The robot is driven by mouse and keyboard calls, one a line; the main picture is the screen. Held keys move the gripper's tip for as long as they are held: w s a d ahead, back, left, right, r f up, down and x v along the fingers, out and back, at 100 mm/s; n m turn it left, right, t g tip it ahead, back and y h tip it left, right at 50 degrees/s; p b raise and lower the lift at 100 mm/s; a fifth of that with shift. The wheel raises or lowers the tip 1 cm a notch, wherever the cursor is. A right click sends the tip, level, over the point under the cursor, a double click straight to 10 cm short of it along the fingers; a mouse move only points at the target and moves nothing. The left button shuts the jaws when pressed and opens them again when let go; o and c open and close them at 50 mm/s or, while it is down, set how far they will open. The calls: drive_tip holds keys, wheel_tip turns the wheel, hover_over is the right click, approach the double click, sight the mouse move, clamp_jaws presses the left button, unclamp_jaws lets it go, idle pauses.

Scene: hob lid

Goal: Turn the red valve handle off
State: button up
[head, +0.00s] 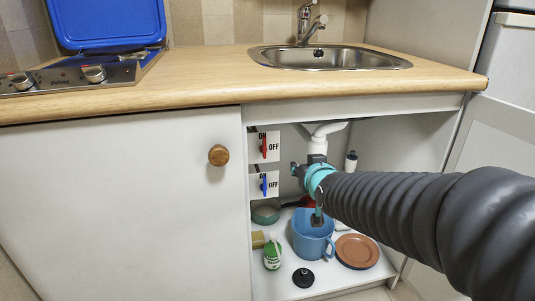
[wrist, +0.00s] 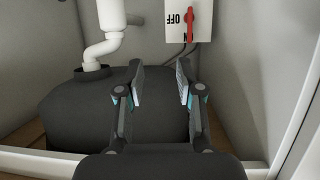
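The red valve handle (head: 264,147) is on the upper white panel (head: 273,149) inside the open cabinet, at its left side. It stands roughly vertical, in line with the ON label at the top, while OFF is printed to its right. In the wrist view the red handle (wrist: 189,21) appears upside down near the top, with OFF to its left. My gripper (wrist: 160,83) is open and empty, its two fingers apart. In the head view my gripper (head: 297,169) is to the right of the panels and slightly lower than the red handle, not touching it.
A blue valve handle (head: 264,186) is just below on a second panel. A white drain pipe (head: 318,143) hangs behind my gripper. A blue pot (head: 308,239), a brown plate (head: 357,251) and a green-and-white bottle (head: 272,254) stand on the cabinet floor. The closed door (head: 120,200) is at left.

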sight(265, 144)
drive_tip(key=w+a+f+n+t+y+b, duration=0.1)
drive_tip(key=w+a+f+t+y+b, duration=0.1)
drive_tip(key=w+a+f+t+b, duration=0.45)
drive_tip(key=w+a+p, duration=0.1)
drive_tip(key=w, duration=0.4)
drive_tip(key=w+a+r+g+p, duration=0.1)
drive_tip(key=w+a, duration=0.1)
drive_tip(key=w, duration=0.2)
drive_tip(key=w+a+r+g+p, duration=0.1)
drive_tip(key=w+a, duration=0.1)
drive_tip(key=w, duration=0.3)
drive_tip(key=shift+w+r+g, duration=0.1)
drive_tip(key=shift+w+g, duration=0.15)
drive_tip(key=shift+w, duration=0.05)
clamp_jaws()
